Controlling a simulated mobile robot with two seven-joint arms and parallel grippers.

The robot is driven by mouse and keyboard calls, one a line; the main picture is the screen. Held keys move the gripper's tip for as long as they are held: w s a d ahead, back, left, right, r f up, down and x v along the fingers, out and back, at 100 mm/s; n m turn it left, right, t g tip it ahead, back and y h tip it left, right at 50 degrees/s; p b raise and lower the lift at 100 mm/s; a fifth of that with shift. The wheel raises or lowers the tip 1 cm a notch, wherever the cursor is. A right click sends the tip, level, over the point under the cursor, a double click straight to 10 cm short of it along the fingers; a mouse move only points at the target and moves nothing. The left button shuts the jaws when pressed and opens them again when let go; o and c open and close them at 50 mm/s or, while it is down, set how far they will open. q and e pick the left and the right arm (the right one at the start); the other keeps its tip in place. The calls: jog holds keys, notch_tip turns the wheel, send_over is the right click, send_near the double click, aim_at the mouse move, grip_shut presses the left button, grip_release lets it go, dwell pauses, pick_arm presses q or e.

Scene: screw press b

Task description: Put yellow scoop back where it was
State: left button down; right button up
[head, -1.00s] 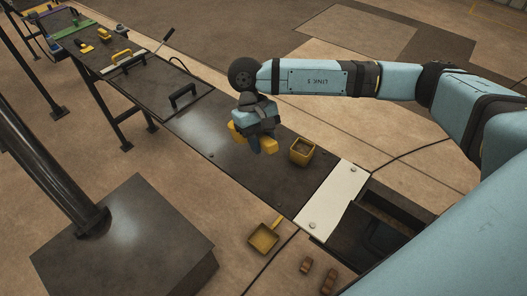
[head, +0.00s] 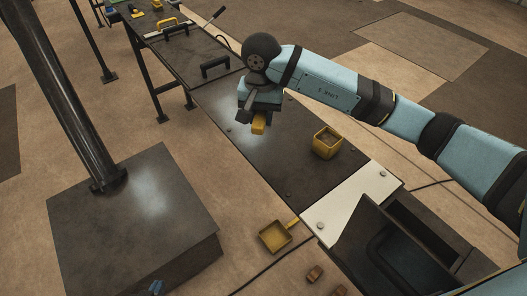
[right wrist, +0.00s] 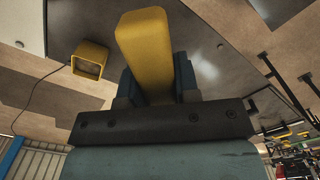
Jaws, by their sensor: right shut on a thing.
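My right gripper (head: 257,113) is above the dark table top and shut on a yellow thing (head: 259,124). A yellow scoop (head: 273,237) with a square pan and short handle lies beside the table's near edge, apart from the gripper. At the bottom edge, a small blue piece (head: 155,287) seems to be my left gripper; its jaws cannot be made out.
A yellow open box (head: 327,143) stands on the dark table (head: 270,170); it also shows in the right wrist view (right wrist: 89,60). A white plate (head: 365,197) borders it. A dark pedestal (head: 130,215) stands left. Brown blocks (head: 314,273) lie low at the front.

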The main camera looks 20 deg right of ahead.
jog(key=p, duration=0.2)
send_over(262, 164)
notch_tip(262, 164, down, 11)
jog(key=shift+f, duration=0.65)
notch_tip(262, 164, down, 4)
jog(key=shift+r, duration=0.25)
jog(key=shift+f, duration=0.1)
jog(key=shift+f, duration=0.15)
jog(key=o, duration=1)
jog(key=shift+c, duration=0.2)
